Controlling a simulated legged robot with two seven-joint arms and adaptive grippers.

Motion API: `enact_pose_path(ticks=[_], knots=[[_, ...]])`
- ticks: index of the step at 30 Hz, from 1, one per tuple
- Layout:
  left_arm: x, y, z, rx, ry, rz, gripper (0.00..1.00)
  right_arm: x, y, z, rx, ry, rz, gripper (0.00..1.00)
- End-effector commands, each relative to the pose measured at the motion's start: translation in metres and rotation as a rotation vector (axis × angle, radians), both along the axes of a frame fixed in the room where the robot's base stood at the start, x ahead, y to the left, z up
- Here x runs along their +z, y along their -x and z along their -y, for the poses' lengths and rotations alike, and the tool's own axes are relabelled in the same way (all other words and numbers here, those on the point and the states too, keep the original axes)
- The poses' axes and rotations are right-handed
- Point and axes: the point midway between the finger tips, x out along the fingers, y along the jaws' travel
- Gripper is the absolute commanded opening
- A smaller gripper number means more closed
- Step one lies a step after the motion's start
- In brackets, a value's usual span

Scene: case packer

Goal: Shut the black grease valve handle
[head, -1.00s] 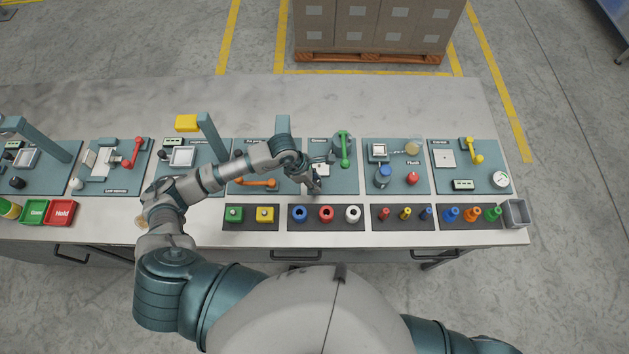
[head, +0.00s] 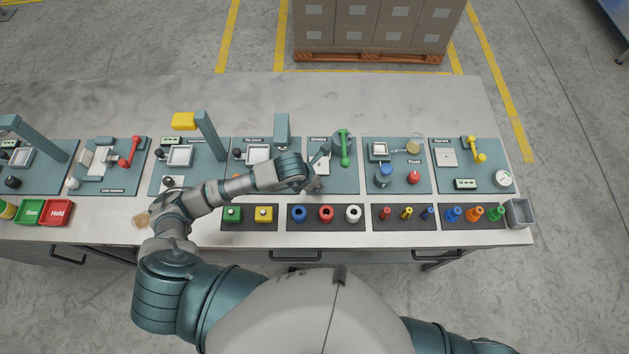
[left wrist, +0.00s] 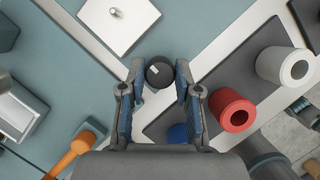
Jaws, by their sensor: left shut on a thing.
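The grease panel (head: 346,183) is a teal plate on the bench in the head view, with a green lever (head: 345,148) on its right side. The black handle's round knob (left wrist: 158,73) shows in the left wrist view between my left fingertips. My left gripper (left wrist: 160,88) is shut on this knob, with one blue-lined finger on each side. In the head view my left gripper (head: 314,185) is over the front part of the grease panel and hides the handle. The handle's lower part is hidden. My right gripper is not in view.
A dark tray with blue, red (head: 326,214) and white rings lies just in front of the panel. An orange handle (left wrist: 67,158) is at lower left in the wrist view. The flush panel (head: 398,181) stands to the right. The bench behind the panels is clear.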

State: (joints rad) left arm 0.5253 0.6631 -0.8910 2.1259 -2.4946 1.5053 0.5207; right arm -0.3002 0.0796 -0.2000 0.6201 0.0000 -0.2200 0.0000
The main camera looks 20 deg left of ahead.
Motion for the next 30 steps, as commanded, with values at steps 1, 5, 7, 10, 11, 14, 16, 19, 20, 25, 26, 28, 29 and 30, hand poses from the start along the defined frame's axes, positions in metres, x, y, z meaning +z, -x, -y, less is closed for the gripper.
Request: enact_pose_path(ticks=[1, 5, 7, 10, 11, 14, 16, 19, 20, 25, 26, 28, 29, 30], knots=[[0.0010, -0.0018, -0.0004, 0.013, 0.001, 0.005, 0.00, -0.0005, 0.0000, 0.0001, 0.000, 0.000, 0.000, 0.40], [0.0012, -0.0020, -0.0006, 0.035, -0.001, 0.006, 0.00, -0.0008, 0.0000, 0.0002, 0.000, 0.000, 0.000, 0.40], [0.0013, -0.0020, -0.0006, 0.041, -0.001, 0.006, 0.00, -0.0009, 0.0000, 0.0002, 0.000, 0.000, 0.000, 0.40], [0.0014, -0.0021, -0.0006, 0.044, -0.001, 0.006, 0.00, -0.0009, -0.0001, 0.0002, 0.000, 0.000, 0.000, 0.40], [0.0015, -0.0021, -0.0007, 0.045, 0.000, 0.006, 0.00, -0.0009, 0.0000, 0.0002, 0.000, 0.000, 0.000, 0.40], [0.0015, -0.0022, -0.0007, 0.045, 0.000, 0.006, 0.00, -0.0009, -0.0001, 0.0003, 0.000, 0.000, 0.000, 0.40], [0.0015, -0.0022, -0.0007, 0.044, -0.001, 0.006, 0.00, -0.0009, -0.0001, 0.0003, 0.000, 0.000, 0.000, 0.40], [0.0015, -0.0023, -0.0007, 0.044, -0.001, 0.006, 0.37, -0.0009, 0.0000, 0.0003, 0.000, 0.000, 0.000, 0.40], [0.0015, -0.0023, -0.0006, 0.044, -0.001, 0.006, 0.45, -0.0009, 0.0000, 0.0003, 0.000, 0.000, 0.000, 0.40], [0.0010, -0.0013, -0.0004, 0.042, 0.000, 0.004, 0.57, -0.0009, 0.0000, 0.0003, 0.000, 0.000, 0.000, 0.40], [0.0010, -0.0011, -0.0003, 0.042, 0.000, 0.004, 0.57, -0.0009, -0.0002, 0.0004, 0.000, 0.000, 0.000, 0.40], [0.0008, -0.0007, -0.0003, 0.042, -0.001, 0.003, 0.57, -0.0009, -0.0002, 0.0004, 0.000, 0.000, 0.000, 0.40], [0.0008, -0.0005, -0.0003, 0.041, -0.001, 0.003, 0.57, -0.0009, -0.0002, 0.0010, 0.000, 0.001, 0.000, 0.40], [0.0011, -0.0003, -0.0003, 0.041, 0.000, 0.002, 0.57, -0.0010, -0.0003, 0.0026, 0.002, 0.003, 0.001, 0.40]])
